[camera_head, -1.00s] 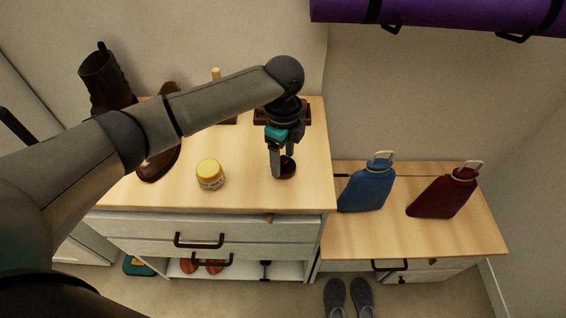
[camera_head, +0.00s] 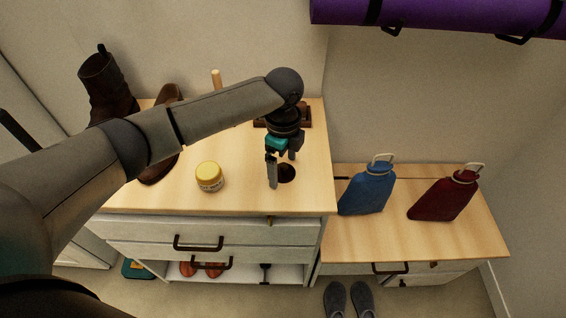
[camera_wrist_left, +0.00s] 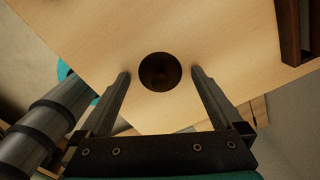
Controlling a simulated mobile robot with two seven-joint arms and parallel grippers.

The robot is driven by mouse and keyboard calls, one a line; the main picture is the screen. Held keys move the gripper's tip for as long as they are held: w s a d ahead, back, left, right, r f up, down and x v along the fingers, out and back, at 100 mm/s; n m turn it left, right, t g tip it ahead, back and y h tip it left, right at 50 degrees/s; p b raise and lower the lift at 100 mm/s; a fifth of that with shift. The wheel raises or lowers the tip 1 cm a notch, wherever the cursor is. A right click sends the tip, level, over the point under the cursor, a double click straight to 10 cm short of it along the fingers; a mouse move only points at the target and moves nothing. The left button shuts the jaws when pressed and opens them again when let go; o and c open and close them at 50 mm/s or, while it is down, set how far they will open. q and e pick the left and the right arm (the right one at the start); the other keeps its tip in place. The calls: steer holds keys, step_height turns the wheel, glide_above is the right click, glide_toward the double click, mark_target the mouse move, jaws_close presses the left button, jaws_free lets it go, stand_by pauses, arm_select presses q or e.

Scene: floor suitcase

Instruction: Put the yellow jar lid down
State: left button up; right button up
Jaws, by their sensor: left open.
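The yellow jar (camera_head: 209,178) stands upright on the wooden top of the left cabinet, with a pale label and a yellow top. A dark brown round piece, which looks like the jar's lid (camera_head: 287,173), lies on the same top to the right of the jar. It also shows in the left wrist view (camera_wrist_left: 160,72), dark and shaded, between the fingertips in the picture and touching neither. My left gripper (camera_head: 281,168) is open and empty, just above the lid, pointing down. My right gripper is in neither view.
A dark boot (camera_head: 107,85) and a brown shoe (camera_head: 160,168) stand at the cabinet's left, partly behind my arm. A dark wooden piece (camera_head: 302,113) lies at the back. A blue bottle (camera_head: 367,190) and a red bottle (camera_head: 443,196) stand on the lower cabinet.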

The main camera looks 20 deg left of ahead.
mark_target(283, 165)
arm_select(q)
steer(key=shift+r, duration=0.1)
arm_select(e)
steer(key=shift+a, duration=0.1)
arm_select(q)
steer(key=shift+r, duration=0.4)
step_height(283, 165, up, 11)
steer(key=p, duration=0.3)
steer(key=shift+r, duration=0.2)
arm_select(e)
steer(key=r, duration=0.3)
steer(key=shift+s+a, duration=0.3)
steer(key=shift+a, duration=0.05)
arm_select(q)
steer(key=shift+f, duration=0.1)
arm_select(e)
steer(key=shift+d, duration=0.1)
